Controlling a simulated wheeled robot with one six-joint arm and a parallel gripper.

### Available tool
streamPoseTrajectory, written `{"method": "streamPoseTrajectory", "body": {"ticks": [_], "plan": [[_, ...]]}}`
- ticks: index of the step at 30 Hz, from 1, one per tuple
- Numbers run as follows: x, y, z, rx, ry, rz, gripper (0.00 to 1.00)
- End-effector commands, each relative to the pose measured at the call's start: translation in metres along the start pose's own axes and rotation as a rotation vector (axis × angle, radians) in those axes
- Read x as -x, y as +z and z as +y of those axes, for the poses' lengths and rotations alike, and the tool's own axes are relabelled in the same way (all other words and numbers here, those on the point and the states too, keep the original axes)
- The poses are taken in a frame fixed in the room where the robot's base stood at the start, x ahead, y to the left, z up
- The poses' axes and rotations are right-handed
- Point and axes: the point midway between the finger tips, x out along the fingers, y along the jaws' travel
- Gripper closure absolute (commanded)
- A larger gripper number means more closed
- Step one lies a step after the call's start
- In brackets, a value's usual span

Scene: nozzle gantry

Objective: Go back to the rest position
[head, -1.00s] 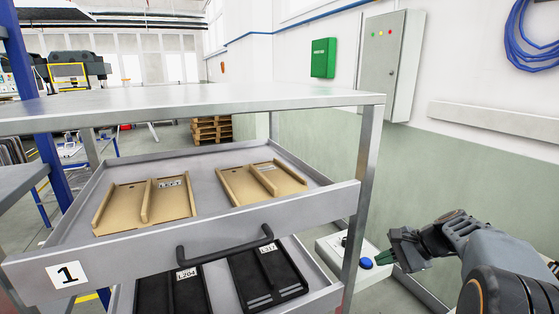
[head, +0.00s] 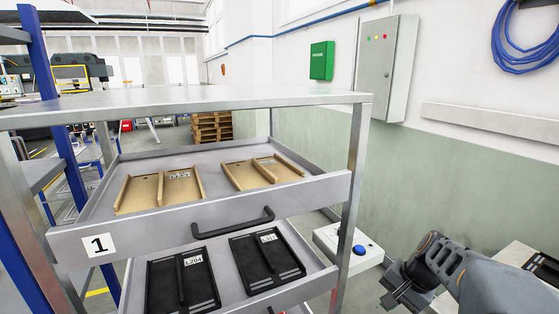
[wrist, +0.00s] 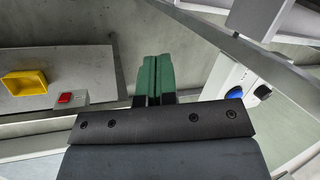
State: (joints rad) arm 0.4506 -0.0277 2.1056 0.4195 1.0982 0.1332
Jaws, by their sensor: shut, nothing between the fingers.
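My gripper (wrist: 156,80) shows in the wrist view with its two green fingers together and nothing between them. In the head view my gripper (head: 392,304) is at the lower right, apart from the drawer rack and pointing down and left. Its fingertips are hard to make out there.
A metal rack with an upper drawer (head: 215,215) stands at the left. It holds tan trays (head: 262,172); black trays (head: 268,262) lie in the lower drawer. A white box with a blue button (head: 359,250) is beside my gripper. A yellow bin (wrist: 24,84) and red button (wrist: 66,98) show in the wrist view.

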Motion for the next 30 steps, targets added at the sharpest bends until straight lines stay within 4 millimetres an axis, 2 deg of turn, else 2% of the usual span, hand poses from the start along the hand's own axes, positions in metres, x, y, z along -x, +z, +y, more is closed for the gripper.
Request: {"method": "streamPoseTrajectory", "body": {"ticks": [9,15,21,30], "plan": [[0.001,0.073,0.012,0.522,0.235,0.192,1.0],[0.005,0.112,0.008,0.752,0.275,0.285,1.0],[0.014,0.129,-0.005,0.834,0.239,0.327,1.0],[0.013,0.13,-0.007,0.841,0.236,0.324,1.0]]}}
